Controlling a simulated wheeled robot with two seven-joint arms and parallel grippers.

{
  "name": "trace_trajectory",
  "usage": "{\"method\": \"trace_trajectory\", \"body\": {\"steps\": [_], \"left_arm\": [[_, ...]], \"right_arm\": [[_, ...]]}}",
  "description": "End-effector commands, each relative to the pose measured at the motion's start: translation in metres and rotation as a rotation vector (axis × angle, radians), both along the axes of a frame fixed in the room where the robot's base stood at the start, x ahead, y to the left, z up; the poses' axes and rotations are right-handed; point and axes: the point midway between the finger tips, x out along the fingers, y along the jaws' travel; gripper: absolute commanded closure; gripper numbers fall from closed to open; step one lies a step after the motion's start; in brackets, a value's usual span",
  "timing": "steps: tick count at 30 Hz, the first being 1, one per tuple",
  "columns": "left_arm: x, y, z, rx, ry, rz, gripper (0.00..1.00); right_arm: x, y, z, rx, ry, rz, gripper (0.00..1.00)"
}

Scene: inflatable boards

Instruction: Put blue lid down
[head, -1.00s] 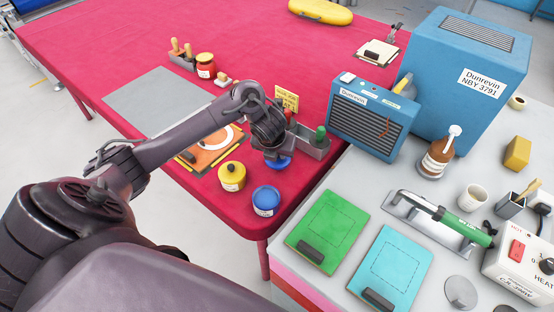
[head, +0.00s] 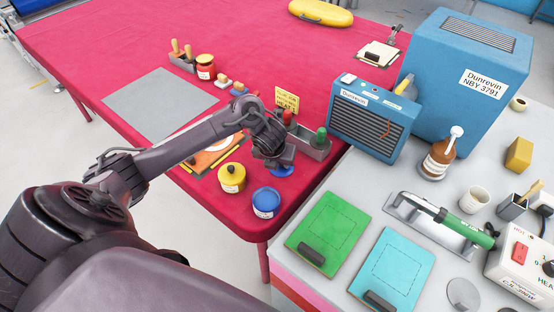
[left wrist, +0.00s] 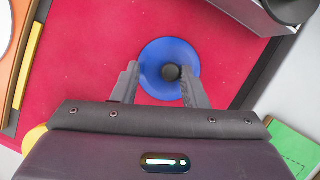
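The blue lid (head: 283,171) is a round disc with a black knob. It appears to lie on the red table near its right edge, just under my left gripper (head: 274,160). In the left wrist view the lid (left wrist: 154,88) shows from above, between and beyond the fingertips of my left gripper (left wrist: 160,70). The fingers are spread apart, with the knob between them, closer to the right finger. A blue jar (head: 265,201) stands in front of the lid, and a yellow jar (head: 232,177) stands left of it. My right gripper is not in view.
A grey metal tray (head: 315,150) with bottles stands just behind the lid. An orange board (head: 207,158) lies left, partly behind my arm. The grey worktop (head: 320,275) at the right holds a green board (head: 330,225) and a cyan board (head: 398,262). The red table's far part is mostly clear.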

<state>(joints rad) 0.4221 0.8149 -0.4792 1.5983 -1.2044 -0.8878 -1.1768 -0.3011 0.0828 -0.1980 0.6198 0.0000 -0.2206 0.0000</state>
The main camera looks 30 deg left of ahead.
Motion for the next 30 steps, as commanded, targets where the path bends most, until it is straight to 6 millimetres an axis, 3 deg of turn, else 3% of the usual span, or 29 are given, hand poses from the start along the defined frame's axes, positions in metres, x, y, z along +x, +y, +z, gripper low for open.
{"method": "trace_trajectory", "body": {"steps": [5,11,18,23,30], "left_arm": [[-0.002,-0.001,0.011,-0.001,0.000,-0.004,0.60],[-0.016,-0.006,0.049,0.002,-0.003,-0.005,0.60],[-0.034,-0.011,0.099,0.004,-0.002,-0.003,0.60],[-0.041,-0.013,0.112,0.002,0.000,-0.001,0.60],[-0.043,-0.015,0.115,0.000,0.001,0.000,0.60]], "right_arm": [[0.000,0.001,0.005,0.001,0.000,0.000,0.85],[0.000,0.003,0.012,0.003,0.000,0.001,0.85],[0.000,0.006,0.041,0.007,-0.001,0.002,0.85],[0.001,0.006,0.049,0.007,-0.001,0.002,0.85],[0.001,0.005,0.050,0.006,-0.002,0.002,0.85]]}}
